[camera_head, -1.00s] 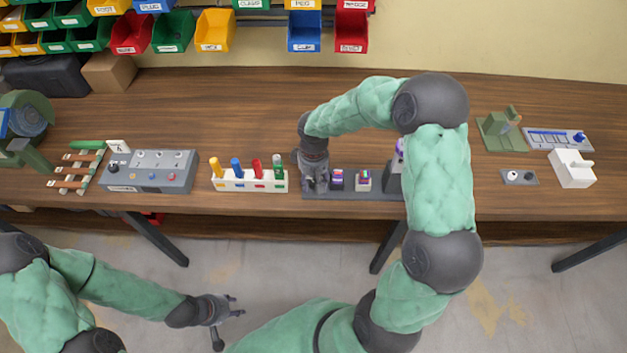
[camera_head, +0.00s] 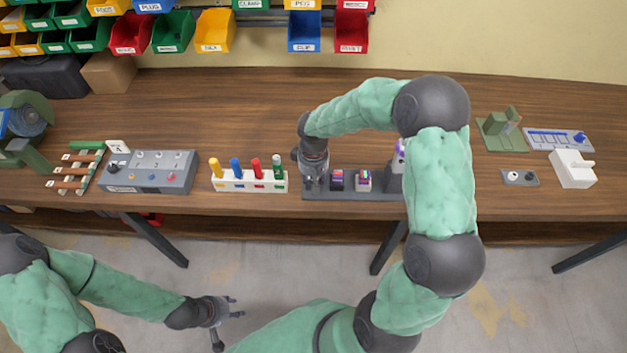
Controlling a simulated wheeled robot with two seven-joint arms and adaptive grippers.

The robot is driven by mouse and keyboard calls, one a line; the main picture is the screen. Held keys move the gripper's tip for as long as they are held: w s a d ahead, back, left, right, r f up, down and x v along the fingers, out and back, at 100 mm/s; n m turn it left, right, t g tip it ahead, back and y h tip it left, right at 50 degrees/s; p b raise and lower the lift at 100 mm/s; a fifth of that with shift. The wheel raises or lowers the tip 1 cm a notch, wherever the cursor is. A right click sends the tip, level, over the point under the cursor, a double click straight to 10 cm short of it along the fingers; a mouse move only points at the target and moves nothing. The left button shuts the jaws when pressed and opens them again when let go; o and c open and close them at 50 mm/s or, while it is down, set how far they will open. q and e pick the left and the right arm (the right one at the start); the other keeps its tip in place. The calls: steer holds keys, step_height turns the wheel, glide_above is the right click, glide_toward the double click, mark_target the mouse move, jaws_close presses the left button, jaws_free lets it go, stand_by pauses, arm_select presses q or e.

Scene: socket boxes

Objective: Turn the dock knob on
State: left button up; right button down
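A long dark grey dock base (camera_head: 350,195) lies near the table's front edge. It carries two small blocks with coloured tops, a purple-topped one (camera_head: 337,180) and a lighter one (camera_head: 363,181), and a taller grey part (camera_head: 394,180) at its right end, partly behind my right arm. My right gripper (camera_head: 314,186) points down over the left end of the base. Its fingers hide what is there, and I cannot make out a knob or whether they hold one. My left gripper (camera_head: 238,307) is open and empty, low in front of the table.
A white rack with coloured pegs (camera_head: 250,186) stands left of the base. Further left is a grey control box (camera_head: 150,172) with knobs and buttons. A small grey plate with two round parts (camera_head: 520,177) and a white block (camera_head: 572,169) lie at right. Bins hang behind.

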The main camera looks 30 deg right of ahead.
steer(key=m+b, duration=0.1)
steer(key=m, duration=0.4)
steer(key=m+b, duration=0.1)
steer(key=m, duration=0.4)
steer(key=shift+m+b, duration=0.3)
steer(key=shift+m, duration=0.1)
stand_by(0.3)
steer(key=c, duration=0.9)
jaws_free()
steer(key=shift+c, duration=0.2)
step_height(320, 180, up, 12)
